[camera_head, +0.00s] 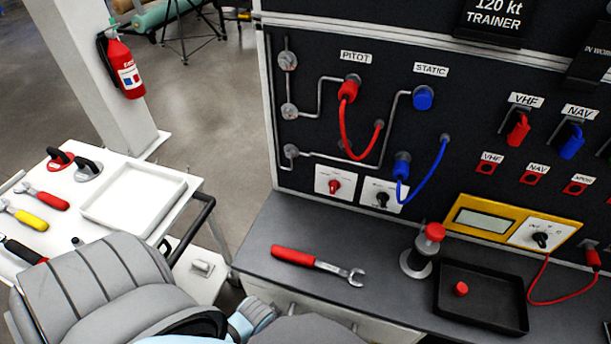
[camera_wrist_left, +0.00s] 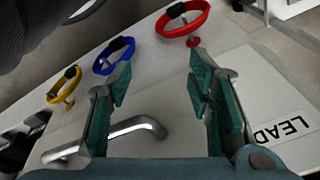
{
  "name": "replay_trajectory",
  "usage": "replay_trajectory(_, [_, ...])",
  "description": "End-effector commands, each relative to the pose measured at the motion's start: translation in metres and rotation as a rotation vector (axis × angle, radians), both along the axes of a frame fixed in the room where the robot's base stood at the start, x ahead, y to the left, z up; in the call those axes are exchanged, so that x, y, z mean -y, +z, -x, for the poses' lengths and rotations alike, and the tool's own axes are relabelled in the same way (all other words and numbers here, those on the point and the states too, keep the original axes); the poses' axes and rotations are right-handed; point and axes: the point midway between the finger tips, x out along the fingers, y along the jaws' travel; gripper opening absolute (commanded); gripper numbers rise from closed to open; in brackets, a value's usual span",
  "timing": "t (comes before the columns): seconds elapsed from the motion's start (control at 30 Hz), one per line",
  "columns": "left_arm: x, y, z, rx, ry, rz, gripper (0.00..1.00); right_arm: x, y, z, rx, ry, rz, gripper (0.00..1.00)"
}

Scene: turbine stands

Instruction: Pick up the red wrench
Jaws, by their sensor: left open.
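A wrench with a red handle and a silver open jaw (camera_head: 318,264) lies flat on the dark grey bench, below the black panel in the head view. Its handle points left and its jaw right. Another red-handled tool (camera_head: 42,197) lies on the white cart at the left. My left gripper (camera_wrist_left: 160,76) shows in the left wrist view with teal fingers apart and nothing between them. It is above a pale surface, with neither red-handled tool in that view. My left gripper's fingers do not show in the head view, and my right gripper is not seen.
A black tray (camera_head: 482,320) and a red-topped cylinder (camera_head: 430,243) stand right of the wrench. A yellow-handled tool (camera_head: 25,215) and white tray (camera_head: 112,222) are on the cart. The wrist view shows red (camera_wrist_left: 182,18), blue and yellow rings and a metal handle (camera_wrist_left: 110,138).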

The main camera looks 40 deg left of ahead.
Motion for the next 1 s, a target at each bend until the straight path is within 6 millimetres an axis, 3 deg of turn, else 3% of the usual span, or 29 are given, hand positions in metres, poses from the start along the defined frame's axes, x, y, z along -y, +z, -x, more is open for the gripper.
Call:
replay_trajectory(0.03, [0.002,0.044,-0.013,0.017,-0.016,-0.001,0.47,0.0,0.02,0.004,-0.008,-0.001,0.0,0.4])
replay_trajectory(0.1, [0.005,0.083,-0.024,0.026,-0.041,-0.005,0.47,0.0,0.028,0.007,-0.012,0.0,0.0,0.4])
replay_trajectory(0.33, [0.014,0.192,-0.038,0.05,-0.121,-0.015,0.47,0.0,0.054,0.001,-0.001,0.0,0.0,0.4])
replay_trajectory(0.4, [0.014,0.233,-0.048,0.043,-0.219,-0.032,0.47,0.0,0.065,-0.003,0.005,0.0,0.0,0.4])
replay_trajectory(0.43, [0.013,0.243,-0.056,0.026,-0.289,-0.043,0.47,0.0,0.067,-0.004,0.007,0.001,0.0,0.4])
replay_trajectory(0.63, [-0.003,0.251,-0.112,-0.108,-0.686,-0.071,0.47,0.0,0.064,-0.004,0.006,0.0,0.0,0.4])
replay_trajectory(0.8, [-0.018,0.269,-0.151,-0.183,-0.957,-0.053,0.47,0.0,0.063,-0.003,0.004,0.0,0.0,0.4])
replay_trajectory(0.9, [-0.022,0.276,-0.164,-0.203,-1.056,-0.038,0.47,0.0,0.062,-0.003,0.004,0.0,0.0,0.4])
replay_trajectory(1.0, [-0.023,0.262,-0.166,-0.213,-1.09,-0.028,0.47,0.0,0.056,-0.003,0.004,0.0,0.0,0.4])
